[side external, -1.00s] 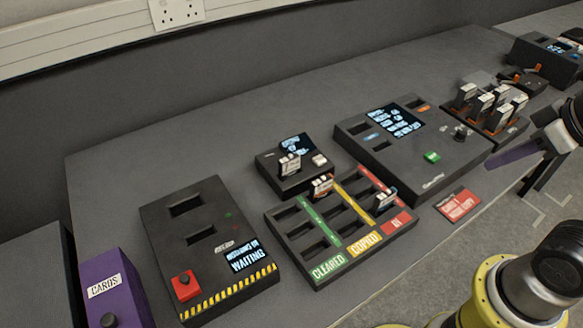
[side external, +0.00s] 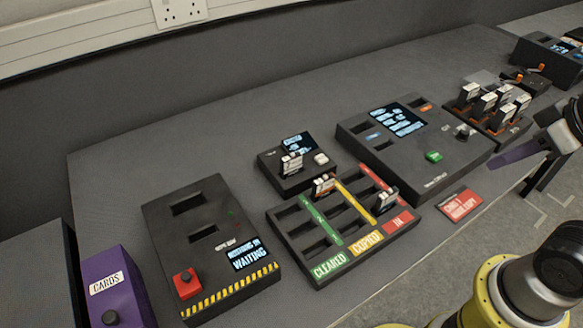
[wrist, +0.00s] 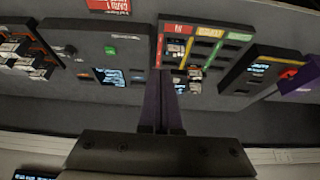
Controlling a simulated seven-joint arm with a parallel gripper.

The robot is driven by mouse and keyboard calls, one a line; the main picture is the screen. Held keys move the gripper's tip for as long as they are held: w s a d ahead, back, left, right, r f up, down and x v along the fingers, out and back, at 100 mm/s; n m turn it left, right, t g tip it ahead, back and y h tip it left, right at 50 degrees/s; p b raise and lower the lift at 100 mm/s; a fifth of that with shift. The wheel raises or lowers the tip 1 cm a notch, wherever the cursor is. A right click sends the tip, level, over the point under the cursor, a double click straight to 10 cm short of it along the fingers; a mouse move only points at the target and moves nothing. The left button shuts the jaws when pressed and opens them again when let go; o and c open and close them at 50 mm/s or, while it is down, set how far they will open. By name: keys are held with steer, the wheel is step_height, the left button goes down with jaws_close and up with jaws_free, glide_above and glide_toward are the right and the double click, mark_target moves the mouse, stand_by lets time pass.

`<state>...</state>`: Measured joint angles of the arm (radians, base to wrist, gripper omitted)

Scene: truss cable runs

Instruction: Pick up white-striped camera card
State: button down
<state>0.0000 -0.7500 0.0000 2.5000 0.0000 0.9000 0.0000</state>
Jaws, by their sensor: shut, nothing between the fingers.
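Small upright camera cards show in several places; the stripe colours are too small to tell which is white-striped. One card (side external: 292,164) stands in a small reader box. Two cards, one (side external: 324,185) with orange on it and another (side external: 388,199), stand in the sorting tray (side external: 312,274) labelled CLEARED, COPIED and IN. Several more cards (side external: 490,104) stand in a rack at the right. My gripper (side external: 495,162) has purple fingers and hangs near the table's front edge, apart from every card. In the wrist view its fingers (wrist: 163,92) are together and empty.
A black console (side external: 460,150) with a green button stands between tray and rack. A striped box (side external: 180,225) with a red button and a purple CARDS box (side external: 115,290) stand at the left. A red label card (side external: 460,205) lies at the front. The table behind is clear.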

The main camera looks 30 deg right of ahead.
stand_by(0.3)
steer(key=c, duration=0.7)
jaws_free()
